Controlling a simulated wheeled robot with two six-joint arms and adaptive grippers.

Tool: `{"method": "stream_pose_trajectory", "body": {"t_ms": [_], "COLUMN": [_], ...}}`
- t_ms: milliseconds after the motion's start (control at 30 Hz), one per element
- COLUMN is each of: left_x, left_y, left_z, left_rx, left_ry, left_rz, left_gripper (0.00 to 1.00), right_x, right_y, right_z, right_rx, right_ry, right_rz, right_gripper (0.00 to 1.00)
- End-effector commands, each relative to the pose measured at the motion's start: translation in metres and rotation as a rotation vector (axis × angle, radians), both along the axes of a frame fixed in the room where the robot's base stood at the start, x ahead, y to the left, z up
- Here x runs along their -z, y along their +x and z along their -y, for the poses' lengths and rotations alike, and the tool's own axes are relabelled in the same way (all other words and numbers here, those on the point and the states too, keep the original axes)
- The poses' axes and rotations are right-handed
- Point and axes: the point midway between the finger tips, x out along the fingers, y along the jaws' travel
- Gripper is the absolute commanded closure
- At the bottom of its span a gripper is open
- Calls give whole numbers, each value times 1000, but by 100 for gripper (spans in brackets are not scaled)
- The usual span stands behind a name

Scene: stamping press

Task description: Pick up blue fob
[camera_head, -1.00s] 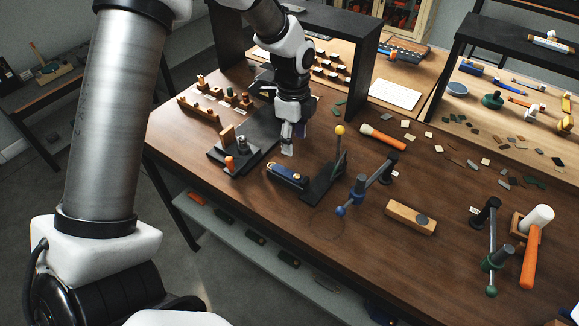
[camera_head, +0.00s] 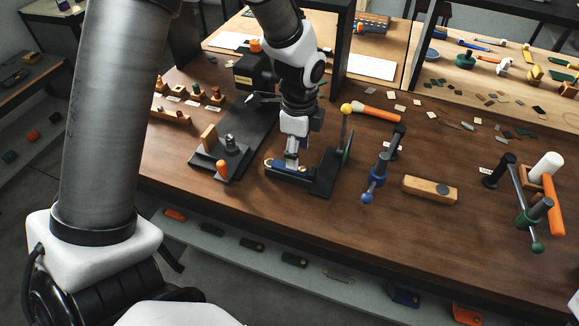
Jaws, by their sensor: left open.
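The blue fob (camera_head: 280,172) lies in a low dark holder with brass-coloured ends, near the front middle of the table in the head view. My left gripper (camera_head: 291,165) points down over the middle of it. Its fingers are open and at the fob, hiding part of its top. I cannot tell whether they touch it. My right gripper is not in view.
A lever with a yellow knob (camera_head: 346,108) stands on a black plate just right of the fob. A blue-handled crank (camera_head: 374,180) and a wooden block (camera_head: 430,190) are farther right.

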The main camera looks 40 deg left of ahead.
Motion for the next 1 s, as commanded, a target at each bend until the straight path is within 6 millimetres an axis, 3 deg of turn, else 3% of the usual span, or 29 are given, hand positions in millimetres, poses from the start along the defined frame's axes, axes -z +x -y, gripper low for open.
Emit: {"method": "stream_pose_trajectory", "body": {"t_ms": [233,467,500,633,1000], "left_x": [41,46,46,46,45], "left_y": [-1,0,0,0,0], "left_z": [-2,-2,-2,-2,-2], "left_rx": [1,1,1,1,1], "left_ry": [-1,-1,-1,-1,-1], "left_rz": [-4,0,0,0,0], "left_gripper": [44,44,51,95,99], "right_x": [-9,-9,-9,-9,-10], "right_y": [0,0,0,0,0], "right_z": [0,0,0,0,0], "right_rx": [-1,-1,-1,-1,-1], "right_ry": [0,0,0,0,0], "right_rz": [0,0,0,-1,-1], "right_gripper": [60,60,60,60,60]}}
